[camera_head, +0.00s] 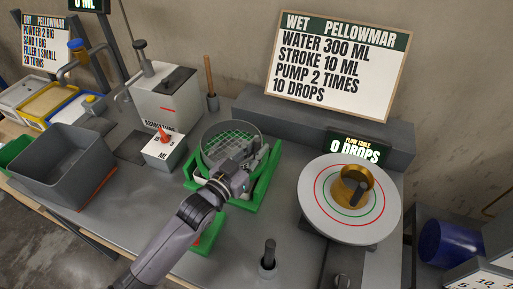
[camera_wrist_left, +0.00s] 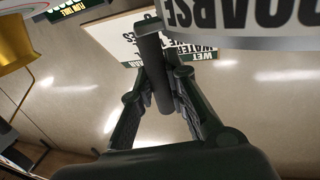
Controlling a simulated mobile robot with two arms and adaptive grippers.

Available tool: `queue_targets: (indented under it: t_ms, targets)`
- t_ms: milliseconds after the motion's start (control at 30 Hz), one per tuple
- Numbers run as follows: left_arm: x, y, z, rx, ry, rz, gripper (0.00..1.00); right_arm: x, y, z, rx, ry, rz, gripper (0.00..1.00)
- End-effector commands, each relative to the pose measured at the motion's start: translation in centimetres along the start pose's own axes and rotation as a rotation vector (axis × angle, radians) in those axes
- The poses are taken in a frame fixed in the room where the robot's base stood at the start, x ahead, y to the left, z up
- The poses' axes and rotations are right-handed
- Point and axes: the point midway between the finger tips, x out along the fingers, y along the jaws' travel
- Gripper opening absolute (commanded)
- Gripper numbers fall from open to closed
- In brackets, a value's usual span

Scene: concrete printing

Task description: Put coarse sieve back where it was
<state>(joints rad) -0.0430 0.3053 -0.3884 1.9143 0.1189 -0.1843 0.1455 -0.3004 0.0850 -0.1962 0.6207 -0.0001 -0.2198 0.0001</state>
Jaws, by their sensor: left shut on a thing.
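The coarse sieve (camera_head: 205,140) is a round grey ring with green mesh, in the middle of the bench in the head view. Its pale rim, with lettering that reads "COARSE", shows at the top right of the left wrist view (camera_wrist_left: 250,42). My left gripper (camera_head: 245,165) is at the sieve's right side, shut on its dark handle (camera_wrist_left: 152,70). A green holder (camera_head: 262,182) lies beneath the sieve and gripper. I cannot tell whether the sieve touches it, as the gripper covers part of both. My right gripper is not in view.
A flow table (camera_head: 320,220) with a brass cone (camera_head: 353,185) stands on the right. A white box with a red knob (camera_head: 163,152) and a grey bin (camera_head: 62,160) stand on the left. A dark upright handle (camera_head: 269,252) is near the front. A raised grey ledge (camera_head: 300,125) runs behind.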

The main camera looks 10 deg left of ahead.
Motion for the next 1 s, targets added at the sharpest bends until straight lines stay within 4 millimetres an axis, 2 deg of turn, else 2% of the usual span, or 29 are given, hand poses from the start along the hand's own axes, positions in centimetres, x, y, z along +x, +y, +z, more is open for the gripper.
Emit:
queue_targets:
  t_ms: [233,733,767,1000]
  targets:
    - [0.0,0.0,-0.1,0.002,0.005,0.000,0.00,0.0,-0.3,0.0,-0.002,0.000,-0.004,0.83]
    - [0.0,0.0,1.1,0.002,0.004,0.000,0.00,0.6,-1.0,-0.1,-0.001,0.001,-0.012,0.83]
    - [0.0,0.0,1.2,0.001,0.001,0.000,0.15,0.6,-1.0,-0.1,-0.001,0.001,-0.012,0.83]
    - [0.0,0.0,1.2,0.001,0.002,0.000,0.31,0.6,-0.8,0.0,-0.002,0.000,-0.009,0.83]
